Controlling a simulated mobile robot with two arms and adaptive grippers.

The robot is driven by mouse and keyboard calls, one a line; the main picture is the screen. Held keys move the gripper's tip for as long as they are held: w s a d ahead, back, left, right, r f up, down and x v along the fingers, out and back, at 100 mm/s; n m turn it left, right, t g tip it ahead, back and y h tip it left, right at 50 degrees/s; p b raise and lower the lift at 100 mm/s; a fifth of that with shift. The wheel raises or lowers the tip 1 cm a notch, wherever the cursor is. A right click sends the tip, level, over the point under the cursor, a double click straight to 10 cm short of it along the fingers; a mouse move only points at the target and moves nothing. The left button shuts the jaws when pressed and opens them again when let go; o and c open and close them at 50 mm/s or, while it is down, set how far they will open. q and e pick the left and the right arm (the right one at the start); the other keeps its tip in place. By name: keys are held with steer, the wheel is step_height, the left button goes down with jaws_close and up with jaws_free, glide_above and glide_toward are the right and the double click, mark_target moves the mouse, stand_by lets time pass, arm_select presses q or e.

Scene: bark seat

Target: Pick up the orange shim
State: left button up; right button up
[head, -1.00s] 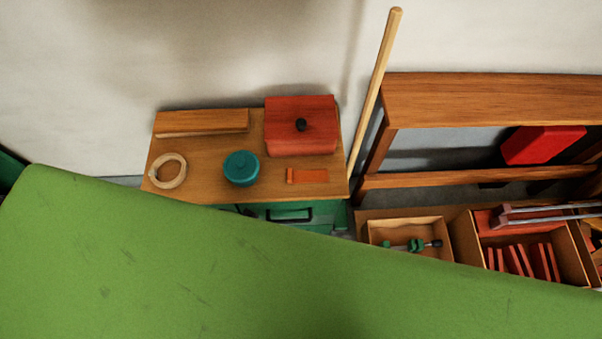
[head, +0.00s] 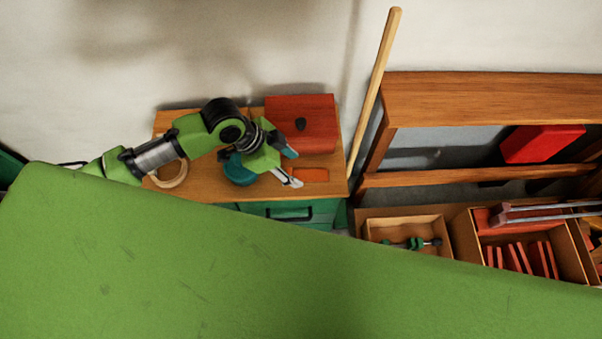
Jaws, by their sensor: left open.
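The orange shim (head: 314,175) is a small flat piece lying on the wooden cabinet top, in front of the red box. My left gripper (head: 291,168) is over the cabinet top at the shim's left end, with its two fingers spread open. One finger is towards the red box and the other towards the front edge. The left end of the shim is partly hidden by the gripper. I cannot tell whether the fingers touch it. My right gripper is not in the view.
The red box (head: 312,112) with a dark knob stands just behind the shim. A teal round pot (head: 238,172) and a tape ring (head: 172,176) lie to the left, partly behind my arm. A wooden pole (head: 374,90) leans at the right. A green surface (head: 200,260) fills the foreground.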

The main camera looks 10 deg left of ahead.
arm_select(q)
steer(key=m, duration=0.1)
glide_toward(289, 173)
steer(key=f, duration=0.1)
steer(key=d, duration=0.1)
steer(key=f+g, duration=0.1)
steer(key=shift+w+d+f+y, duration=0.15)
steer(key=shift+w+f+y, duration=0.15)
steer(key=shift+w+f, duration=0.1)
steer(key=shift+x, duration=2.75)
steer(key=shift+w+d+r, duration=0.1)
steer(key=shift+w, duration=0.05)
steer(key=c, duration=0.9)
